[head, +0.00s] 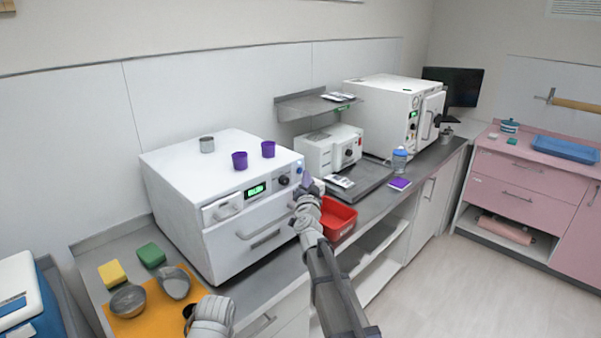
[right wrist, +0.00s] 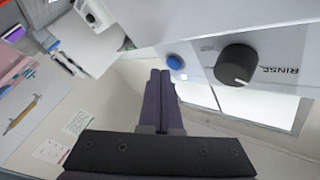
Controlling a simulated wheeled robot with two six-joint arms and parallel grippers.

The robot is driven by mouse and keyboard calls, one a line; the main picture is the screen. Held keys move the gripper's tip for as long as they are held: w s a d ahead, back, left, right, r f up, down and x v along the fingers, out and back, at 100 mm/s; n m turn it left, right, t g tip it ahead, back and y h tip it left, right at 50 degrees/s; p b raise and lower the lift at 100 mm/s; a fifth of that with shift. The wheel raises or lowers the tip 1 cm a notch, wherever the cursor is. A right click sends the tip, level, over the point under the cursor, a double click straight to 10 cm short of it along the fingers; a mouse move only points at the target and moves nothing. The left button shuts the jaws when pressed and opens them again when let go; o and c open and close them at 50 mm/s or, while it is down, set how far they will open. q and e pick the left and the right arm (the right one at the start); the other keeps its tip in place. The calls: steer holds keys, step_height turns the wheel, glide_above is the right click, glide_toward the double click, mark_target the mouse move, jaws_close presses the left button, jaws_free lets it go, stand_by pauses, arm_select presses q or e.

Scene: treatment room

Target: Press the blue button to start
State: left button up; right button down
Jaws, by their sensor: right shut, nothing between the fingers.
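The blue button (right wrist: 175,62) is a small round button on the front panel of a white machine (head: 185,165), left of a black knob (right wrist: 236,65) marked RINSE in the right wrist view. In the head view the button (head: 299,171) is a small blue spot at the panel's right end. My right gripper (head: 307,180) is shut and empty, in front of that end of the panel. In the right wrist view its purple fingertips (right wrist: 160,74) are together, just below and left of the button. I cannot tell whether they touch it. My left gripper's fingers do not show.
A green display (head: 257,189) glows on the panel. A red bin (head: 338,217) sits beside my right wrist. Bowls lie on an orange mat (head: 145,322) at the front left.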

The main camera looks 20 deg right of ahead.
steer(key=shift+s+d, duration=0.1)
steer(key=shift+s, duration=0.05)
steer(key=s, duration=0.1)
steer(key=s+d, duration=0.1)
steer(key=s, duration=0.1)
steer(key=s+d, duration=0.1)
steer(key=shift+s+d, duration=0.15)
steer(key=shift+d, duration=0.1)
stand_by(0.4)
stand_by(0.6)
